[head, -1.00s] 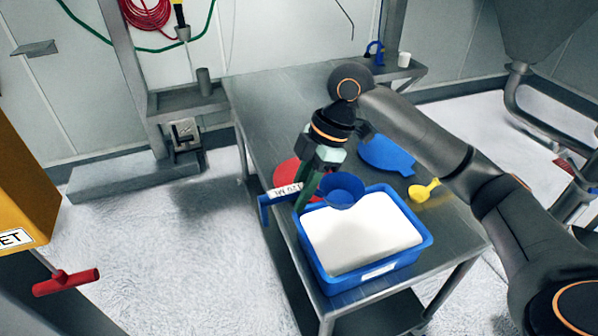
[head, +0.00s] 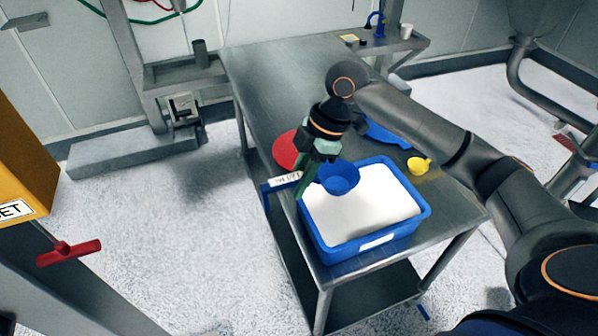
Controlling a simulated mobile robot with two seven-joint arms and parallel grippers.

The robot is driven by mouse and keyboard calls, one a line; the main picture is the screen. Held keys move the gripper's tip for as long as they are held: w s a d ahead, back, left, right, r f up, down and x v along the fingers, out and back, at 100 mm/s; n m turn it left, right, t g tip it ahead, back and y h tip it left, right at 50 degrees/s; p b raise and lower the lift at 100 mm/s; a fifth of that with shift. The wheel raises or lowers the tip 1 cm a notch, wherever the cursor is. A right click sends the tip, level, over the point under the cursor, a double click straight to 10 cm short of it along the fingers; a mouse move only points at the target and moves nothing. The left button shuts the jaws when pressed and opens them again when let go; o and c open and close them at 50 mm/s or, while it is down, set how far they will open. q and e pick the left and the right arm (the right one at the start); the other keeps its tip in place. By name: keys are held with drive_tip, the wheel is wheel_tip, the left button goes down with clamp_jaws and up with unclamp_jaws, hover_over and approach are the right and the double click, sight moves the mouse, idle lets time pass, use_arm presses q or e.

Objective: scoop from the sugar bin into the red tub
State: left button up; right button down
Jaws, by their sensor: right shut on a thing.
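A blue bin (head: 425,211) filled with white powder stands at the near end of the steel table. My right gripper (head: 303,185) is shut on the handle of a blue scoop (head: 340,178). The scoop's cup is over the bin's far left part; whether it touches the powder I cannot tell. The scoop's white label shows to the left of the fingers. A round red thing (head: 287,150) lies on the table behind the gripper, partly hidden by it; I cannot tell whether it is the red tub. My left gripper is not in view.
The steel table (head: 268,80) is bare toward its far end. A blue flat piece (head: 388,134) lies partly behind my right arm. A yellow scoop (head: 419,166) lies right of the bin. A red-handled yellow machine (head: 20,160) stands at the left.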

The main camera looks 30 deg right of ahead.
drive_tip(key=shift+s+f+b, duration=2.65)
drive_tip(key=shift+s+b, duration=0.4)
drive_tip(key=shift+b, duration=0.5)
drive_tip(key=w+r+p, duration=0.4)
drive_tip(key=r+p, duration=0.3)
drive_tip(key=shift+w+r, duration=0.15)
drive_tip(key=shift+r, duration=0.2)
drive_tip(key=shift+a, duration=0.1)
